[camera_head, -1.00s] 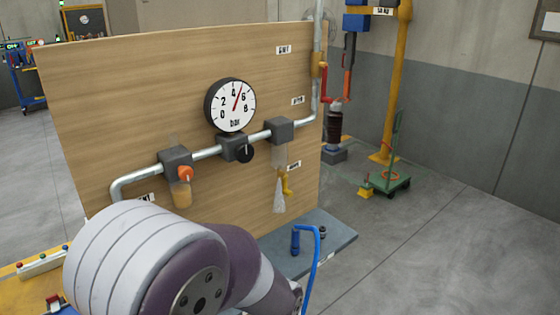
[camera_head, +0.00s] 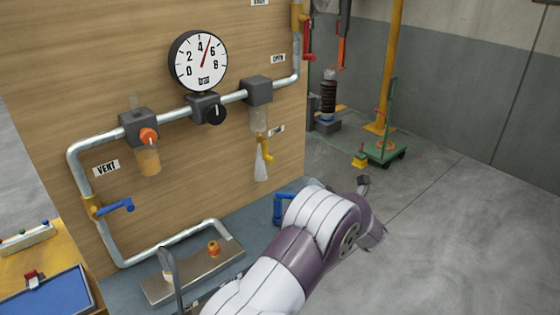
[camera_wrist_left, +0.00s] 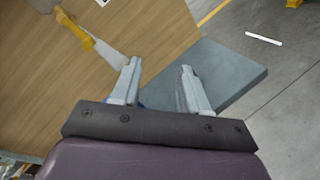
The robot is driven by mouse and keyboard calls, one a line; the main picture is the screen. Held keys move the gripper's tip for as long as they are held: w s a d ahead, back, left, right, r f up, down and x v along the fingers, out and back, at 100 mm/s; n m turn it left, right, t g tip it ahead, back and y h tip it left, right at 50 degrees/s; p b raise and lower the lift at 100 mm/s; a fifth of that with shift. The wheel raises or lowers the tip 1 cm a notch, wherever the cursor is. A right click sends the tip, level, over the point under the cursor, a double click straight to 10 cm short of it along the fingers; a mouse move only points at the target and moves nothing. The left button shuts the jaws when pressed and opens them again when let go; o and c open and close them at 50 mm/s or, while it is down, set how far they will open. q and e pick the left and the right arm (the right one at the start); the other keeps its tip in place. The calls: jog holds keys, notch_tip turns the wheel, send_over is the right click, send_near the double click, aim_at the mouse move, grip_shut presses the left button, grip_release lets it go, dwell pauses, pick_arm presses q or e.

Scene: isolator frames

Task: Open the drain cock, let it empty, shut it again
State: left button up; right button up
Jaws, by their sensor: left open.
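The yellow drain cock (camera_head: 266,150) hangs under the clear bowl (camera_head: 258,119) of the right-hand unit on the wooden panel. A pale tapered shape (camera_head: 261,166) points down below it; I cannot tell whether it is spout or fluid. In the left wrist view the yellow cock (camera_wrist_left: 74,26) is at upper left, with the pale shape (camera_wrist_left: 110,54) running toward the fingers. My left gripper (camera_wrist_left: 160,68) is open and empty, apart from the cock, to its lower right. In the head view my left arm largely hides its gripper. My right gripper is not in view.
Grey pipework with a gauge (camera_head: 198,60) reading about 5 and a black knob (camera_head: 213,112) crosses the panel (camera_head: 205,175). Lower left are a blue-handled valve (camera_head: 117,206) and a metal tray (camera_head: 160,290). A blue fitting (camera_head: 279,209) stands beside my arm.

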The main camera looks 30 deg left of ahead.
aim_at(270, 157)
pick_arm(q)
jog(key=s+a+r+n+g+y, duration=0.4)
jog(key=s+r+n, duration=0.2)
jog(key=n, duration=0.4)
jog(key=p+x, duration=0.1)
jog(key=x, duration=0.5)
jog(key=w+p+x, duration=0.1)
jog(key=p+x, duration=0.1)
jog(key=x, duration=0.4)
jog(key=shift+d+f, duration=0.1)
jog(key=shift+d, duration=0.2)
jog(key=shift+w+a+f, duration=0.1)
jog(key=shift+w+a, duration=0.15)
jog(key=shift+a, duration=0.05)
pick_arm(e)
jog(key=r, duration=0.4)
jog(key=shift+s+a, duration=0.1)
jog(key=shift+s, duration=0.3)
